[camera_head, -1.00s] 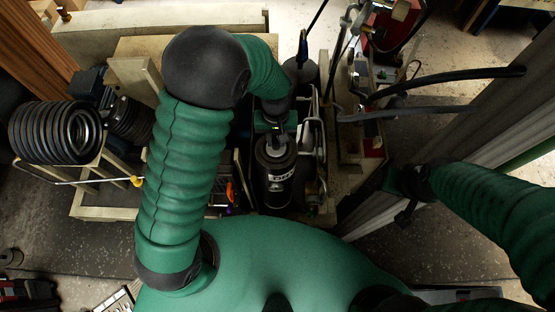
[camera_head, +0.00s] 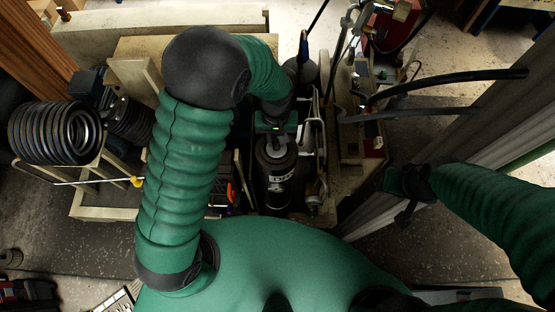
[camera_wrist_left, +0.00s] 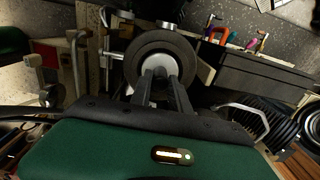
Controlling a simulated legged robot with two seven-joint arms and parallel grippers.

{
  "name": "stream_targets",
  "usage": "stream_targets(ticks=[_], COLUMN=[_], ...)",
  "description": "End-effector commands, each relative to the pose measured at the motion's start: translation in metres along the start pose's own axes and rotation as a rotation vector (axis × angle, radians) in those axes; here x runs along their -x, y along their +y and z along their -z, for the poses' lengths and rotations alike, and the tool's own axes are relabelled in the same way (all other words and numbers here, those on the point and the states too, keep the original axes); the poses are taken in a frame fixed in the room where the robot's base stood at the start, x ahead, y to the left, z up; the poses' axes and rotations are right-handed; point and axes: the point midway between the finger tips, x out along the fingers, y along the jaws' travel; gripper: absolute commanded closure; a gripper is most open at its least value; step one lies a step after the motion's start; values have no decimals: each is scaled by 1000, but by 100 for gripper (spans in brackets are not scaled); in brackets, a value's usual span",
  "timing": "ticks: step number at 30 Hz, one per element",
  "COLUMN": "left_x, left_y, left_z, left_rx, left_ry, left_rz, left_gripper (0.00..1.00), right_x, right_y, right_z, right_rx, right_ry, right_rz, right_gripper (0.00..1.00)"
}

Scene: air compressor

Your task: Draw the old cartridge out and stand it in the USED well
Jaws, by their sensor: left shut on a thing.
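My left gripper (camera_head: 275,134) is at the upper end of a black cylinder with pale lettering (camera_head: 278,178), which I take for the old cartridge. I cannot read the lettering. In the left wrist view the two dark fingers (camera_wrist_left: 160,78) are closed on the pale middle of its round black top (camera_wrist_left: 176,49). Whether its lower end is seated or free is hidden. I cannot make out the USED well. My right gripper (camera_head: 407,182) is at the right, away from the cylinder, small and dark; its fingers do not show clearly.
Metal pipes (camera_head: 320,140) stand close to the right of the cylinder. Black hoses (camera_head: 440,80) cross at the upper right. A black coil (camera_head: 55,133) and a pale wooden frame (camera_head: 105,212) are at the left. In the left wrist view a dark box (camera_wrist_left: 262,78) lies close by.

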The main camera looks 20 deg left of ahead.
Motion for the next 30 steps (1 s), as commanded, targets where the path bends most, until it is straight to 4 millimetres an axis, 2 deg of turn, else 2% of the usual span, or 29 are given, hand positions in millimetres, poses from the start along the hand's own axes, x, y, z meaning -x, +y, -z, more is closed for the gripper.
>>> stream_targets(ticks=[15, 30], left_x=[4, 44], left_y=[1, 1], left_z=[4, 2], left_rx=[0, 0], left_ry=[10, 7], left_rz=[-4, -3], left_gripper=[100, 100], right_x=[2, 36], right_y=[0, 0], right_z=[0, 8], right_rx=[0, 0], right_ry=[0, 0], right_rz=[0, 0], right_gripper=[64, 64])
